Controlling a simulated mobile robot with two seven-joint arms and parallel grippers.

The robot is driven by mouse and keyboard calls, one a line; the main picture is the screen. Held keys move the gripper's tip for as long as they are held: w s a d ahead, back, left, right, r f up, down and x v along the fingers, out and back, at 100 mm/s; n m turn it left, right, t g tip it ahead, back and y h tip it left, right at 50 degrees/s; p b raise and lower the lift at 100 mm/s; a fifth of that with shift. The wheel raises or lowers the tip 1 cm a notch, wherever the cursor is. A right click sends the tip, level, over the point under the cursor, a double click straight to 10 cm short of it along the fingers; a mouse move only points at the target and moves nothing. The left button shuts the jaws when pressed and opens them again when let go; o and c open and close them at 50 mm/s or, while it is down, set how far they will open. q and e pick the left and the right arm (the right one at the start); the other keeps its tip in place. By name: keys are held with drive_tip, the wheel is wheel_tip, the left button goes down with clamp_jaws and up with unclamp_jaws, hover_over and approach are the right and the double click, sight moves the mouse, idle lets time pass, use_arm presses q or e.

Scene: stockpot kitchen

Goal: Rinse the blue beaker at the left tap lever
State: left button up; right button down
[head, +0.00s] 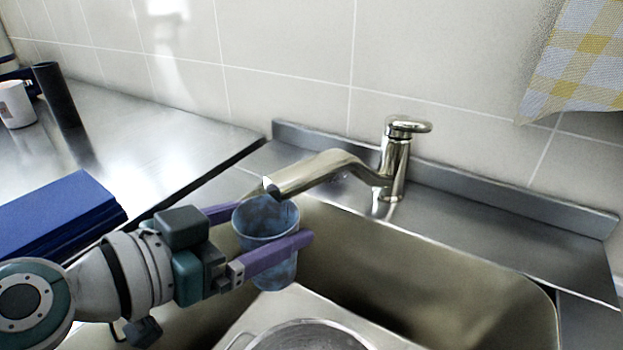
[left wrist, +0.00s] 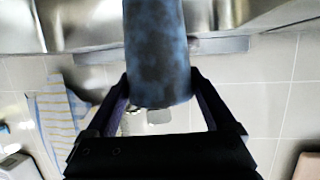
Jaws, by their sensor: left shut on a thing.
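The blue beaker (head: 268,222) is upright between the purple fingers of my left gripper (head: 262,232), which is shut on it. It is held over the sink, with its mouth right under the end of the tap spout (head: 315,172). In the left wrist view the beaker (left wrist: 157,55) fills the middle between the fingers (left wrist: 165,105). The tap's lever (head: 408,124) sits on top of the tap body at the back of the sink. I cannot make out running water. My right gripper is not in view.
The steel sink (head: 440,270) lies below, with a metal pot or strainer (head: 305,335) at its bottom front. A blue box (head: 60,215), a white mug (head: 16,104) and a dark cylinder (head: 56,95) stand on the left counter. A checked towel (head: 580,60) hangs at upper right.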

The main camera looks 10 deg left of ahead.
use_arm(q)
drive_tip(key=shift+s+d, duration=0.2)
drive_tip(key=shift+d, duration=0.15)
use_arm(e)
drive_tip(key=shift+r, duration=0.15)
use_arm(q)
drive_tip(key=shift+w+a, duration=0.1)
drive_tip(key=shift+a, duration=0.05)
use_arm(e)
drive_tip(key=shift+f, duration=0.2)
use_arm(q)
drive_tip(key=shift+w+a+b, duration=0.2)
drive_tip(key=shift+a+b, duration=0.15)
drive_tip(key=shift+a, duration=0.05)
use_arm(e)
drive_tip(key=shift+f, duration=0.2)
use_arm(q)
drive_tip(key=shift+s+d, duration=0.1)
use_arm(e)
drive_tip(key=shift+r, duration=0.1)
use_arm(q)
drive_tip(key=shift+s+d+p, duration=0.2)
drive_tip(key=shift+d+p, duration=0.1)
drive_tip(key=shift+d, duration=0.15)
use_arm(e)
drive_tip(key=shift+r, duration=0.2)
